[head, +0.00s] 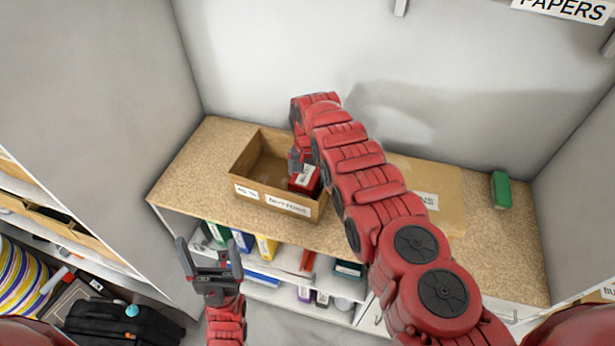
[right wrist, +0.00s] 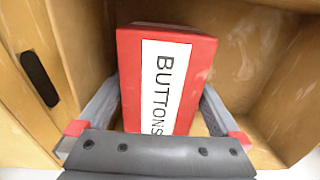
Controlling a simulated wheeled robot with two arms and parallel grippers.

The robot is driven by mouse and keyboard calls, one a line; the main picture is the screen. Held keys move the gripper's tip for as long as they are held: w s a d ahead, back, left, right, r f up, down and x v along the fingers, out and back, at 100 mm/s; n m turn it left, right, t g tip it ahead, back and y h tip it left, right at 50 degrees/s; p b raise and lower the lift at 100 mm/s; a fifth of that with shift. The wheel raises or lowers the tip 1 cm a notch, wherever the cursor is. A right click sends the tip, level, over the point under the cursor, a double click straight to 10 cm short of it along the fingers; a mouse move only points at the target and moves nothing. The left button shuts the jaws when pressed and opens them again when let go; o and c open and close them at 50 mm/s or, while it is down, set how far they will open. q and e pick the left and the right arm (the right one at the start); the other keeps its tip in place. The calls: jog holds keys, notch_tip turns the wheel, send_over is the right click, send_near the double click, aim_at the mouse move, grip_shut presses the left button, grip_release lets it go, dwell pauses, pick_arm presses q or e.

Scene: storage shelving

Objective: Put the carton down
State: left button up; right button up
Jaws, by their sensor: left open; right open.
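The carton is a red box with a white label reading "BUTTONS" (right wrist: 165,75). In the head view the carton (head: 304,179) sits inside an open cardboard bin (head: 262,198), toward its right end. My right gripper (right wrist: 158,100) has its fingers spread on either side of the carton, inside the bin. Whether the fingers touch it is hard to tell. In the head view my right arm hides most of that gripper. My left gripper (head: 209,248) is open and empty, in front of the shelf, below and left of the bin.
The bin stands on a speckled wooden shelf top (head: 195,165). A second cardboard box (head: 448,190) is to the right, partly behind my right arm. A green block (head: 501,190) lies at the far right. A black case (head: 120,320) is at lower left.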

notch_tip(320, 180, up, 8)
jog(key=b, duration=0.3)
jog(key=shift+b, duration=0.3)
notch_tip(320, 180, up, 3)
jog(key=shift+r+p, duration=0.15)
jog(key=shift+p, duration=0.6)
jog(key=shift+r, duration=0.4)
jog(key=shift+a+f, duration=0.1)
